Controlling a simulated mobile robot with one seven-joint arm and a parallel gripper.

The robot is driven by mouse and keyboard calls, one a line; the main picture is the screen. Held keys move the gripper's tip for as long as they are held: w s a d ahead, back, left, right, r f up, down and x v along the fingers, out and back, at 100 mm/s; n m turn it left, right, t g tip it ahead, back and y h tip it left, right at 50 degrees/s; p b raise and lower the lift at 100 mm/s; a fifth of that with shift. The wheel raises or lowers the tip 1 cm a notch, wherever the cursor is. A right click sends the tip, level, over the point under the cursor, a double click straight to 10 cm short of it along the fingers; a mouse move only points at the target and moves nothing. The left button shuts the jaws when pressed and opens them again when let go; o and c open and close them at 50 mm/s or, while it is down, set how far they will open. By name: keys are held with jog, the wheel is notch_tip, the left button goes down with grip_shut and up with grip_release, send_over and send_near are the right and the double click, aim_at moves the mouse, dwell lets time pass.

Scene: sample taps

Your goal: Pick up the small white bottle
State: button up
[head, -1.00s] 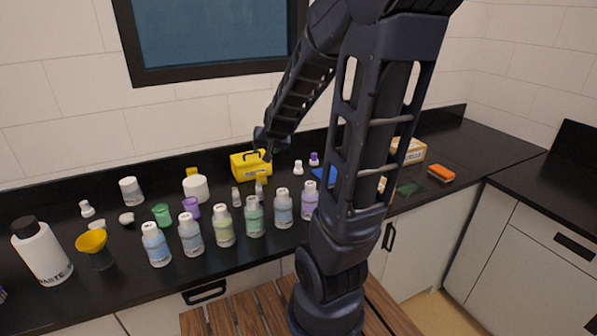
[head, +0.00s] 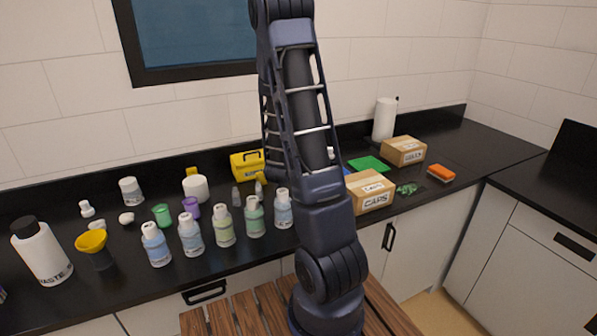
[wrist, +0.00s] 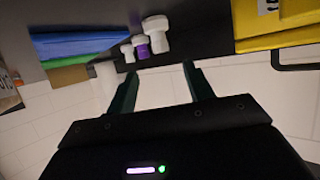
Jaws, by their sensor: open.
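My gripper (wrist: 161,84) is open and empty in the wrist view, with wall tiles between its two dark fingers. Beyond the fingertips stand a white bottle (wrist: 156,32), a purple-topped bottle (wrist: 142,47) and a smaller white bottle (wrist: 127,51), close together. I cannot tell which white one is the task's bottle. None is between the fingers. In the head view my arm hides the gripper and most of that spot; only a bit of white (head: 331,153) shows at the arm's right edge. Another small white bottle (head: 86,208) stands at the far left of the counter.
A yellow toolbox (head: 248,165) stands left of my arm; its yellow side (wrist: 278,25) shows in the wrist view. Several labelled bottles (head: 224,228) line the counter front. A CAPS box (head: 370,194) and a green mat (head: 369,164) lie right.

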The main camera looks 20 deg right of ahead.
jog(key=shift+d+f, duration=0.15)
jog(key=shift+f, duration=0.05)
jog(key=shift+w+d+f, duration=0.15)
jog(key=shift+w+d, duration=0.2)
jog(key=shift+d, duration=0.05)
jog(key=x, duration=0.4)
jog(key=shift+w+d+f, duration=0.1)
jog(key=shift+w+d, duration=0.05)
jog(key=shift+x, duration=2.55)
jog(key=shift+w, duration=0.2)
jog(key=c, duration=1.1)
